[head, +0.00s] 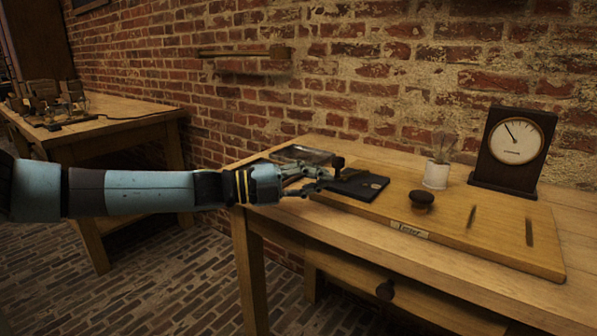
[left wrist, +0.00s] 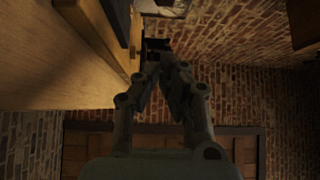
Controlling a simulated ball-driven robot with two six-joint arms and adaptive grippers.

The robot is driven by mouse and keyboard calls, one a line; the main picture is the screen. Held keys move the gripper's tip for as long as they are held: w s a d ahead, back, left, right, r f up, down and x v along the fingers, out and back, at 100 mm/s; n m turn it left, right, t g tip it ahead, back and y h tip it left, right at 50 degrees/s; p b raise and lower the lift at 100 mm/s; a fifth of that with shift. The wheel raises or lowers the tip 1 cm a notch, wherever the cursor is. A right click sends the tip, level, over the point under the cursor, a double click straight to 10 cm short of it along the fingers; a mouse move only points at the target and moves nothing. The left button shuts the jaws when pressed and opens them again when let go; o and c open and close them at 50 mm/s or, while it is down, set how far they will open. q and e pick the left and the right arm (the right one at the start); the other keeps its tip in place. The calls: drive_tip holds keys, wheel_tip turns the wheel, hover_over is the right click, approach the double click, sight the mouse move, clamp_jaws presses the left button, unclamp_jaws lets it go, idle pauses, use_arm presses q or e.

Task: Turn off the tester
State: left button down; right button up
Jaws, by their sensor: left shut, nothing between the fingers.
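The tester is a wooden board (head: 470,237) with a "Tester" label (head: 409,231) on its front edge, lying on a wooden table. At its left end is a black plate (head: 362,187) with a small dark upright handle (head: 338,163). A round dark knob (head: 422,198), a bulb in a white socket (head: 436,175) that looks unlit, and two dark slots are also on the board. My left gripper (head: 326,179) is shut and empty beside the plate's left end, close to the handle; contact is unclear. Its fingertips (left wrist: 165,55) converge in the left wrist view. My right gripper is out of view.
A dark-framed dial gauge (head: 514,146) stands behind the board, its needle pointing upper left. A dark glass-like tray (head: 303,154) lies behind the gripper. A drawer knob (head: 385,290) sticks out in front. Another table (head: 120,115) stands at the left against the brick wall.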

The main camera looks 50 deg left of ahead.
use_arm(q)
drive_tip(key=p+v, duration=0.1)
drive_tip(key=v, duration=0.2)
drive_tip(key=shift+s+a, duration=0.2)
drive_tip(key=shift+a, duration=0.15)
drive_tip(key=shift+s+a, duration=0.1)
drive_tip(key=shift+s, duration=0.1)
drive_tip(key=shift+f, duration=0.1)
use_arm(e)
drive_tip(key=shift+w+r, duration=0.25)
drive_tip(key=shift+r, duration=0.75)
